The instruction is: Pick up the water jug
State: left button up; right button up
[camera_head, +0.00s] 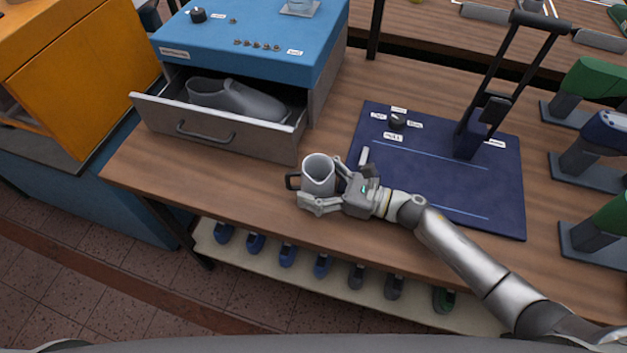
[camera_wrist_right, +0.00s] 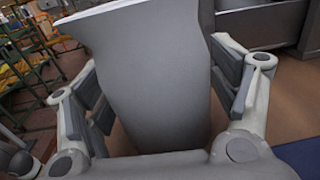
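The water jug (camera_head: 318,178) is a grey, open-topped vessel with a dark handle on its left side. It stands upright on the wooden table near its front edge. My right gripper (camera_head: 327,187) reaches in from the right with its fingers on both sides of the jug. In the right wrist view, the jug (camera_wrist_right: 160,75) fills the space between the finger pads of the right gripper (camera_wrist_right: 168,95). The fingers look open, with narrow gaps at the pads; firm contact is not visible. My left gripper is not in view.
A blue cabinet (camera_head: 250,40) has an open drawer (camera_head: 215,135) holding a grey shoe last (camera_head: 235,100). A dark blue mat (camera_head: 430,180) with a black upright device (camera_head: 490,100) lies right of the jug. Several green and blue lasts stand at the right. A lower shelf (camera_head: 400,300) holds more lasts.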

jog(key=c, duration=0.9)
jog(key=shift+c, duration=0.5)
jog(key=shift+r, duration=0.2)
